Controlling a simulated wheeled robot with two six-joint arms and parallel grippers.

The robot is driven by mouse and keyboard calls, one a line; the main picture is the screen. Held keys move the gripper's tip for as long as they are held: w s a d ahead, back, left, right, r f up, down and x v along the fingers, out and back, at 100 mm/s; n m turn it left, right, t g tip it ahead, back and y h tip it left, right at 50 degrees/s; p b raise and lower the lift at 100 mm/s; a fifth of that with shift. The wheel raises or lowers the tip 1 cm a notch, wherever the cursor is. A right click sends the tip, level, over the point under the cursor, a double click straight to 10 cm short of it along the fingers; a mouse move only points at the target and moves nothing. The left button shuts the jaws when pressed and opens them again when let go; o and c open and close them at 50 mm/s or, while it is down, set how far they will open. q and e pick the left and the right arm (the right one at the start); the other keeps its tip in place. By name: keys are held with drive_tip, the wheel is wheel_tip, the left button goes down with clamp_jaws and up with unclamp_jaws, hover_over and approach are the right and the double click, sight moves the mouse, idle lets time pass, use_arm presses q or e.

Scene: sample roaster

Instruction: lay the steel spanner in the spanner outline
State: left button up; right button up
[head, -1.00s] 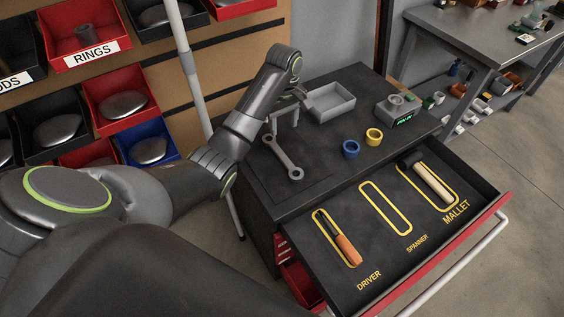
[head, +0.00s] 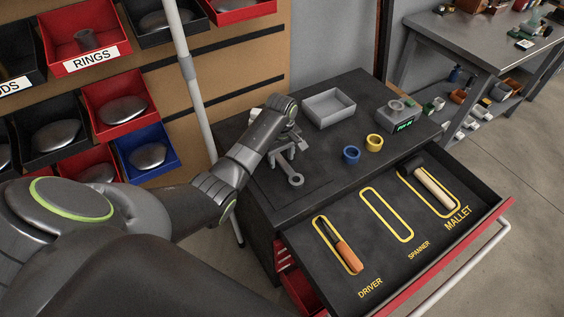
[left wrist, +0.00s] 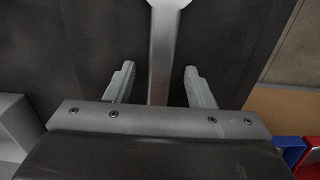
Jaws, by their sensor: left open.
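The steel spanner (head: 290,174) lies flat on the dark cabinet top, its near ring end showing and its far part hidden under my left gripper. My left gripper (head: 288,156) is open over the spanner's handle. In the left wrist view, the handle (left wrist: 164,55) runs between the two spread fingers (left wrist: 159,78), with a gap on each side. The spanner outline (head: 386,214) is a yellow slot shape in the open drawer, and it is empty. My right gripper is not in view.
The drawer (head: 345,287) also holds a driver (head: 343,250) on the left and a mallet (head: 434,190) on the right, each in its outline. On the cabinet top stand a grey tray (head: 330,108), a blue ring (head: 351,155), a yellow ring (head: 374,142) and a small display device (head: 397,117).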

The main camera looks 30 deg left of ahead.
use_arm(q)
clamp_jaws()
drive_tip(key=shift+r, duration=0.1)
